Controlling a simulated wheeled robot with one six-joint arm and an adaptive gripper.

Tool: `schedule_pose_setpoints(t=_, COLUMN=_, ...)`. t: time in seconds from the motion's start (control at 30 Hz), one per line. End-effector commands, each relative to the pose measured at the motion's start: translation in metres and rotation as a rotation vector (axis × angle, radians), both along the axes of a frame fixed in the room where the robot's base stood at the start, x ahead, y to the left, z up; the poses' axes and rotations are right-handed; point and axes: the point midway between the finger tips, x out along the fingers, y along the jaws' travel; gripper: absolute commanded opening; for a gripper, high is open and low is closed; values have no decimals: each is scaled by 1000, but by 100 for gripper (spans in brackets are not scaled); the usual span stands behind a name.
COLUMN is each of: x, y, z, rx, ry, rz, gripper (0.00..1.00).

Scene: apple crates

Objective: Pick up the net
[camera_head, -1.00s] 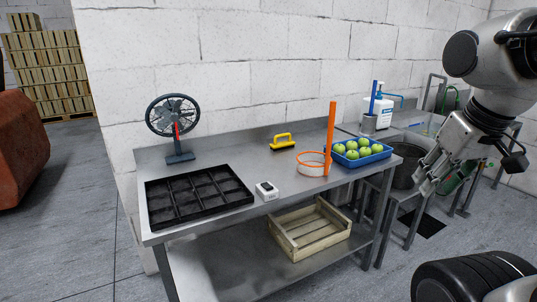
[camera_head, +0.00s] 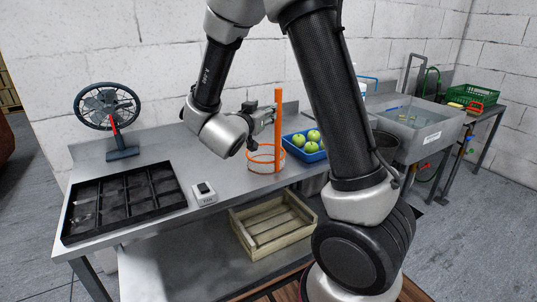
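The net (camera_head: 278,150) stands on the steel table, with an upright orange handle and an orange hoop with pale mesh at its base. My gripper (camera_head: 270,115) is at the upper part of the handle, coming from the left. Its fingertips reach the handle in the picture. The fingers are small and partly hidden, so I cannot tell whether they are closed on it or only beside it.
A blue tray (camera_head: 316,157) of green apples stands right of the net. A small white device (camera_head: 204,195), a black divided tray (camera_head: 75,222) and a fan (camera_head: 108,108) are to the left. A wooden crate (camera_head: 246,242) sits on the lower shelf. A sink (camera_head: 436,135) is at the right.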

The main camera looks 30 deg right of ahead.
Motion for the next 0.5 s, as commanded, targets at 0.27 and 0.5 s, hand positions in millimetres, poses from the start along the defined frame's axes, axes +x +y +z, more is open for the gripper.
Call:
schedule_pose_setpoints(t=0.27, x=-7, y=-18, z=-2, rx=-84, ry=3, rz=-102, gripper=47)
schedule_pose_setpoints(t=0.5, x=9, y=-48, z=2, rx=-82, ry=1, rz=-101, gripper=47)
